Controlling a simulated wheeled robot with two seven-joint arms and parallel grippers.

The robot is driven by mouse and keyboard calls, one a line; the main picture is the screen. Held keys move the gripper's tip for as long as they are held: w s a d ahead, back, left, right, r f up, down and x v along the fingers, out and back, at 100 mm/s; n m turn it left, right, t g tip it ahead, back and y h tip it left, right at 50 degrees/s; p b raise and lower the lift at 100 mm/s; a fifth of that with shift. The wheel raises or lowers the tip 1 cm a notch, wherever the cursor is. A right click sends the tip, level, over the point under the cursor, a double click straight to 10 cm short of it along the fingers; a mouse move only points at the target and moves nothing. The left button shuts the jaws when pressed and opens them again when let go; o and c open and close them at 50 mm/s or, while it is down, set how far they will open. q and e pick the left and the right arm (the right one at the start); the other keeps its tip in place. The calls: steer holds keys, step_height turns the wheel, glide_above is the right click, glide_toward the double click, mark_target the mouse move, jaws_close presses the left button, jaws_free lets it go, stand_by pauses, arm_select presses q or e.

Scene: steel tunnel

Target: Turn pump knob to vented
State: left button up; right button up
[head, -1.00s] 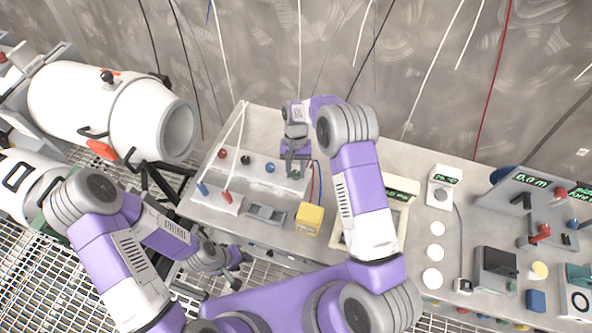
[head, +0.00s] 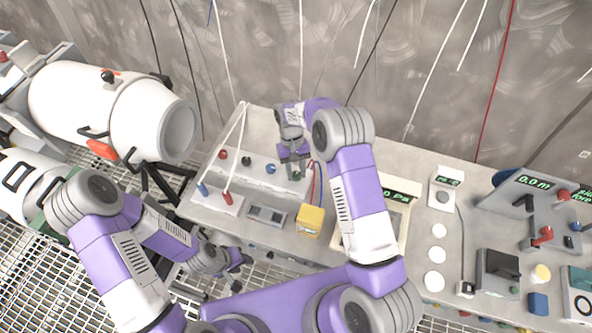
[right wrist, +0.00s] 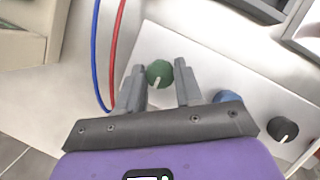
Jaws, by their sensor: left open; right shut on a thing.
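A green knob (right wrist: 158,73) with a white pointer line sits on a pale panel in the right wrist view. The line points toward the bottom of that picture, slightly left. My right gripper (right wrist: 160,84) has one finger on each side of the knob and is shut on it. In the head view my right gripper (head: 295,173) is at the right end of a row of knobs, partly hiding the green knob (head: 296,176). My left gripper (head: 240,260) is open and empty, low beside the bench. I see no readable label by the knob.
A blue knob (head: 271,169), a black knob (head: 246,160) and a red knob (head: 222,154) stand in the same row. Blue and red hoses (right wrist: 105,50) run close beside my right gripper. A yellow box (head: 310,220) stands in front.

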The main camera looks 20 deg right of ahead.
steer(key=o, duration=1)
steer(key=shift+o, duration=0.2)
steer(key=v, duration=0.7)
steer(key=shift+r, duration=0.35)
steer(key=shift+w, duration=0.1)
